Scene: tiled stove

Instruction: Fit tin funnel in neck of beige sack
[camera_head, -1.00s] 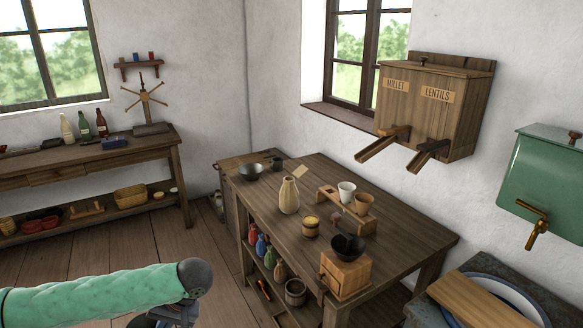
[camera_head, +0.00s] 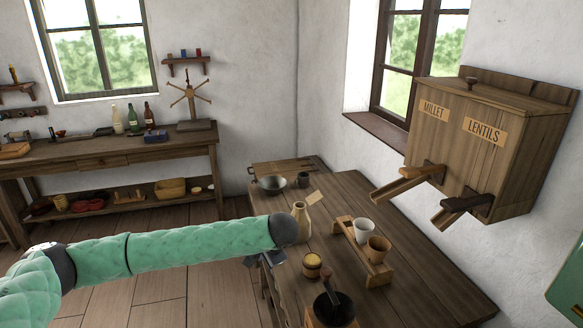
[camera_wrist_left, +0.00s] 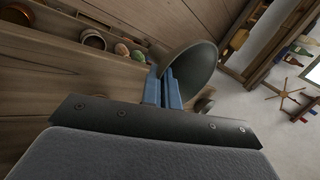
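The beige sack (camera_head: 301,220) stands upright on the wooden table, narrow neck up; my left forearm end partly covers its left side. My left gripper (camera_head: 266,259) hangs below that forearm end at the table's left edge, left of the sack and mostly hidden. In the left wrist view its blue fingers (camera_wrist_left: 165,88) are close together on a dark, wide-rimmed cone, which I take for the tin funnel (camera_wrist_left: 192,62). The funnel cannot be made out in the head view. It is apart from the sack's neck as far as I can tell. My right gripper is not in view.
A small wooden tub (camera_head: 312,266), a rack (camera_head: 372,262) with two cups and a grinder with a black bowl (camera_head: 335,309) stand near the sack. A dark bowl (camera_head: 272,183) sits at the table's far end. The millet and lentils dispenser (camera_head: 470,150) hangs at right.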

